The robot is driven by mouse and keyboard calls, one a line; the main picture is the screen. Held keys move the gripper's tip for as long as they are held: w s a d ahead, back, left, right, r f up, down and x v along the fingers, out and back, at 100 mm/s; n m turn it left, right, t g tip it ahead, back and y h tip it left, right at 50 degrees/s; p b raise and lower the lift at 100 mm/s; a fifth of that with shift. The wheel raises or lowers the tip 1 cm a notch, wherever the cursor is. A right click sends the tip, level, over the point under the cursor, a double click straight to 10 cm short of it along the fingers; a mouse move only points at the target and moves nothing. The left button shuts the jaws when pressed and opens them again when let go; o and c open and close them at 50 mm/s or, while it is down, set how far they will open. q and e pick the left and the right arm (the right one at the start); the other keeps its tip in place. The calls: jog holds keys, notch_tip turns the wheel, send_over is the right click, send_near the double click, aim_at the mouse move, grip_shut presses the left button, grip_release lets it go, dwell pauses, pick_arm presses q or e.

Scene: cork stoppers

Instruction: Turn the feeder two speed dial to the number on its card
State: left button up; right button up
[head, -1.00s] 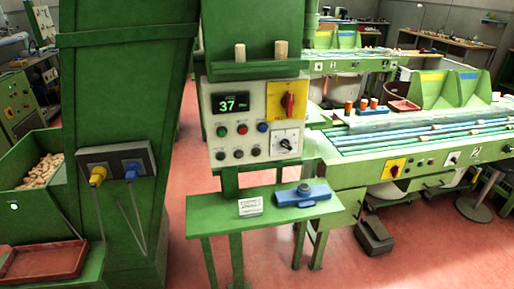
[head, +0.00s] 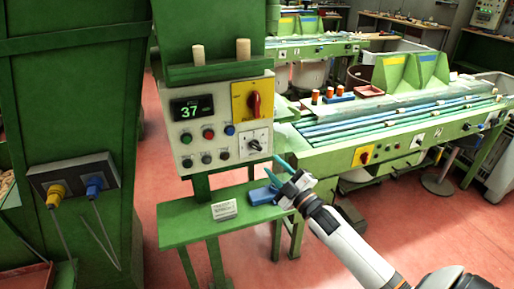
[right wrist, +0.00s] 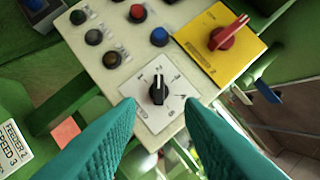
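The speed dial is a black knob (right wrist: 158,92) on a white square plate with marks around it, at the lower right of the control panel. The dial also shows in the head view (head: 254,145). The white card (head: 224,210) stands on the green shelf; in the right wrist view the card (right wrist: 14,140) reads "FEEDER 2 SPEED 3". My right gripper (head: 277,170) is open, its teal fingers apart on either side below the dial, not touching it. My left gripper is out of view.
A red switch (head: 254,103) on a yellow plate sits just above the dial, and several push buttons (head: 209,134) lie to its left. The display (head: 192,108) reads 37. A blue object (head: 262,195) lies on the shelf (head: 175,226), partly behind my gripper.

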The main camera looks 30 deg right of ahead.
aim_at(258, 149)
jog(key=p+x, duration=0.1)
jog(key=x, duration=0.7)
jog(key=shift+f+p, duration=0.1)
jog(key=shift+p, duration=0.3)
jog(key=shift+c, duration=0.2)
jog(key=c, duration=0.6)
